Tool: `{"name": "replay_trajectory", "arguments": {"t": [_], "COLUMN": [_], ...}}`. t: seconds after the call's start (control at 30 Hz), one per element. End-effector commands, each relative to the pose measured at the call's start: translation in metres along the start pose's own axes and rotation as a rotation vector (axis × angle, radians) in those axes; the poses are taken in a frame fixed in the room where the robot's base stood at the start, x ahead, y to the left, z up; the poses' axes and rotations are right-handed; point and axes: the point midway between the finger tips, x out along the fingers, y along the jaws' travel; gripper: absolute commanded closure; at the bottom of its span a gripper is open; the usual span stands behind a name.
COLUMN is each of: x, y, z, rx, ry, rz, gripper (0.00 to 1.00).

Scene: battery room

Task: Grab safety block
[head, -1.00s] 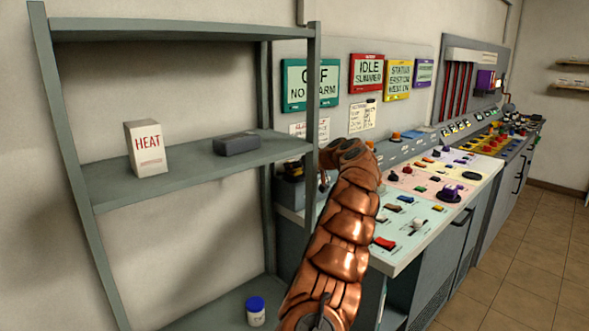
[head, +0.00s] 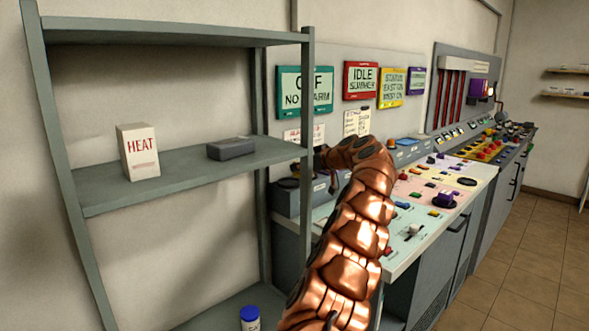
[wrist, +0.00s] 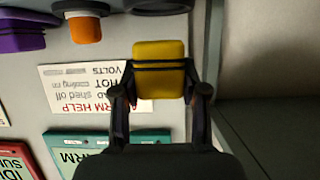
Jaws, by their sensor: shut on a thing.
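A yellow block with dark bands, which I take to be the safety block (wrist: 159,84), is between the two dark fingers of my gripper (wrist: 160,72) in the wrist view. The fingers are shut on its two sides. The block is in front of a grey panel with a white notice (wrist: 85,87). In the head view my copper arm reaches toward the panel beside the shelf post. The gripper and block are mostly hidden there behind my wrist and the post.
A grey shelf unit (head: 190,180) stands at left, holding a HEAT box (head: 138,152), a dark grey block (head: 231,148) and a blue-lidded jar (head: 250,318). A control console (head: 440,205) with switches and knobs runs to the right. Tiled floor (head: 540,250) is clear at right.

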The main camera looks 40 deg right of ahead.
Motion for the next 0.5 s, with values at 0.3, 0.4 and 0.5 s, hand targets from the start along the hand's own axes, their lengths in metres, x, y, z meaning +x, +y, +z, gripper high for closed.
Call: {"name": "replay_trajectory", "arguments": {"t": [0.3,0.4,0.5], "x": [-0.045,-0.059,-0.070], "y": [-0.001,-0.001,-0.001], "z": [0.014,0.018,0.023], "rx": [0.000,0.000,0.000], "ry": [0.004,0.003,0.002], "rz": [-0.001,-0.002,-0.003], "gripper": [0.93,0.93,0.93]}}
